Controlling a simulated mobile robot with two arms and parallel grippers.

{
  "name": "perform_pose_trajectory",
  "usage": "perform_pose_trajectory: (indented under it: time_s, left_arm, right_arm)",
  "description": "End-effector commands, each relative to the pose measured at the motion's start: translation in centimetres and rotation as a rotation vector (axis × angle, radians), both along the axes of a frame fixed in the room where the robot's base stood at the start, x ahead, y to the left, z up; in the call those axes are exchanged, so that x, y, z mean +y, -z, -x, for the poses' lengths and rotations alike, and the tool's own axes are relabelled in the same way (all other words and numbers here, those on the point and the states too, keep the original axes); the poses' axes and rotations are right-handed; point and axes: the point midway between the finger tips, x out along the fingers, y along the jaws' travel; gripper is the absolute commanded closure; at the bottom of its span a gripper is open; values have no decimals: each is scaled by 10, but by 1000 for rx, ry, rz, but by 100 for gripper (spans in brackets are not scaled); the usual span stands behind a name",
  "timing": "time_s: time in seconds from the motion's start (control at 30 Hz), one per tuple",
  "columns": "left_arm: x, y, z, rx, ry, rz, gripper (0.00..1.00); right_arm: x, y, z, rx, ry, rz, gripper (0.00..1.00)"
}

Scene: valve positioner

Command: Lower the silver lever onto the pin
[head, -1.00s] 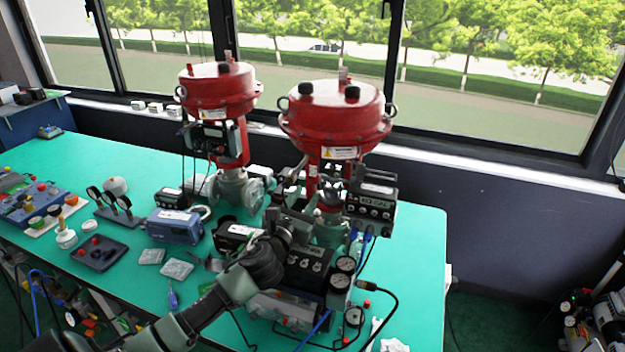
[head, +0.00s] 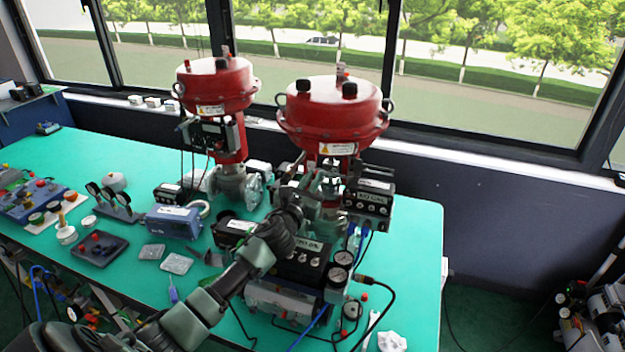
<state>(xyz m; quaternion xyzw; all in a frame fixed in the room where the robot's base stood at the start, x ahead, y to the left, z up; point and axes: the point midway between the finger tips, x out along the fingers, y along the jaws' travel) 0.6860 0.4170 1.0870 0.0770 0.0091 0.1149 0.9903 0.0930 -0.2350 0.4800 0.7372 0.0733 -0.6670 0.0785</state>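The large red-topped valve (head: 333,112) stands at the right of the green bench. My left arm comes in from the lower left, and its gripper (head: 306,190) is at the valve's yoke, just below the red actuator. The gripper's fingers are small and blend with the metal parts there, so I cannot tell if they are open or shut. The silver lever and the pin cannot be told apart from the fittings around the yoke. My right gripper is not in view.
A second red-topped valve (head: 216,88) stands to the left. A black positioner box (head: 369,198) is right of the yoke. Gauges (head: 342,266) and cables crowd the front.

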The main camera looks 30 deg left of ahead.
Motion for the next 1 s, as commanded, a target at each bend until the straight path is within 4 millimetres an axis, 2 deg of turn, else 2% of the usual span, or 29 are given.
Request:
perform_pose_trajectory:
  time_s: [0.3,1.0]
  left_arm:
    - [0,0,0,0,0,0,100]
    - [0,1,0,1,1,0,100]
  right_arm:
    - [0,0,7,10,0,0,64]
    - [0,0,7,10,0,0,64]
